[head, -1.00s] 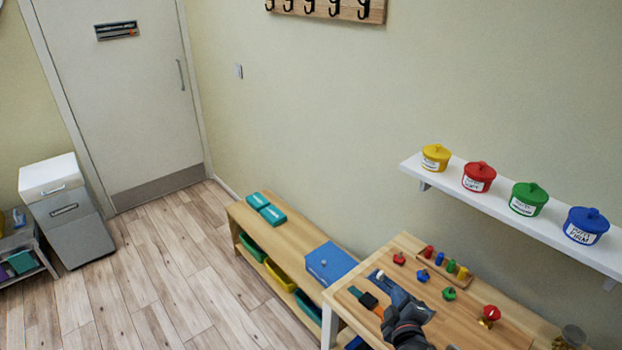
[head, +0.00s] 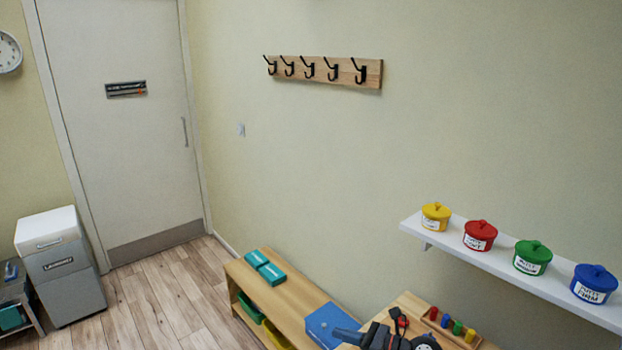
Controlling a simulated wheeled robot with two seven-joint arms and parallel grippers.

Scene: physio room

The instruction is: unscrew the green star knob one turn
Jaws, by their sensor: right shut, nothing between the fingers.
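The green star knob is not visible in the head view now; the board's front part lies below the picture's lower edge and behind my arm. My left gripper is not in view.
Several coloured pegs (head: 457,327) stand in a rack at the table's back. A blue box (head: 328,322) lies on the low wooden shelf (head: 291,292), left of the table. A white wall shelf (head: 507,267) with lidded pots overhangs at the right.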

